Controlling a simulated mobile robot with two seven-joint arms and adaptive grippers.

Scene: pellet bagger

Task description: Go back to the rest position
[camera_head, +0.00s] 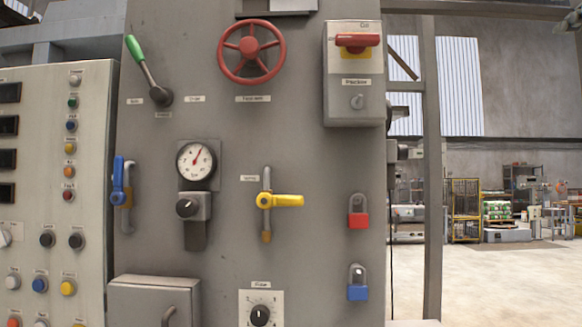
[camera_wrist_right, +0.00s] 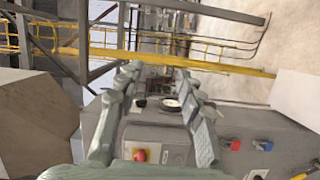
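My right gripper (camera_wrist_right: 157,74) shows in the right wrist view, its two grey-green fingers spread apart. I see nothing held between them. No contact between the fingers and the machine can be made out. Neither gripper shows in the head view, and my left gripper is in no view.
Open floor (camera_head: 500,280) lies right.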

